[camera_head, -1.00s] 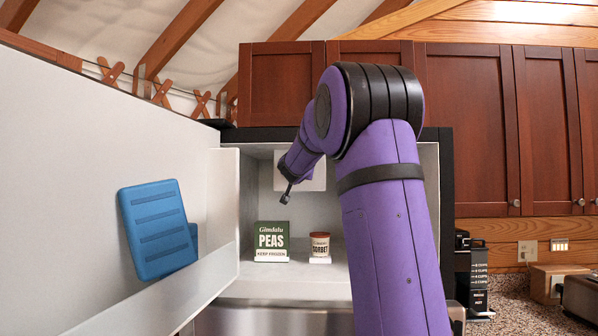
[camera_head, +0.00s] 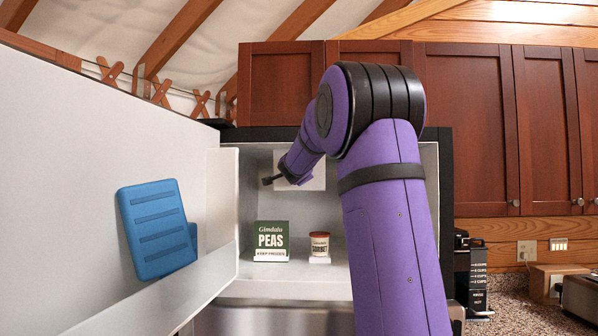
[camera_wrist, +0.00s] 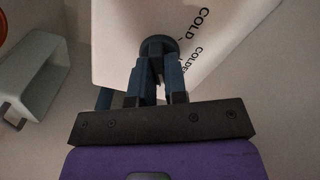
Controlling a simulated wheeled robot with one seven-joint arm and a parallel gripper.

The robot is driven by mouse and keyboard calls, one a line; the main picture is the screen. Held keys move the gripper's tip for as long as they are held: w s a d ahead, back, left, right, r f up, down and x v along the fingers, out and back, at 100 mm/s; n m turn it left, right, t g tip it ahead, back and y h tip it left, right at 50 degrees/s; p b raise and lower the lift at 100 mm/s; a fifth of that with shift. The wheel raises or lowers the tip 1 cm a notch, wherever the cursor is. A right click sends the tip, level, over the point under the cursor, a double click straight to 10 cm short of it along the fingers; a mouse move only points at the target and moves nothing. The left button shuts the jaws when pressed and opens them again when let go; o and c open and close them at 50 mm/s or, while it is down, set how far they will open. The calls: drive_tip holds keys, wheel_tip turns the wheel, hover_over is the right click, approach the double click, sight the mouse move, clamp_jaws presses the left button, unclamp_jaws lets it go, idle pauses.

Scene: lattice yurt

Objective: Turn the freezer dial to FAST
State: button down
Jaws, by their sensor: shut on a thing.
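The freezer dial shows in the wrist view as a dark round knob (camera_wrist: 158,44) on a white panel (camera_wrist: 112,40). The panel carries the words COLD and COLDER; I see no FAST mark, and the knob's pointer cannot be made out. My gripper (camera_wrist: 158,72) has its blue fingers closed on the knob from both sides. In the head view the white panel (camera_head: 317,172) is on the freezer's back wall, partly behind my arm.
A green peas box (camera_head: 271,238) and a sorbet tub (camera_head: 320,245) stand on the freezer floor below my arm. The freezer door (camera_head: 90,190) is open at the left, with a blue ribbed pack (camera_head: 156,230) in its bin. Wooden cabinets (camera_head: 470,120) are on the right.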

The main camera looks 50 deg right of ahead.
drive_tip(key=shift+m, duration=0.4)
drive_tip(key=c, duration=1.1)
unclamp_jaws()
drive_tip(key=shift+c, duration=0.2)
drive_tip(key=v, duration=1)
drive_tip(key=shift+s+a, duration=0.25)
drive_tip(key=shift+s, duration=0.1)
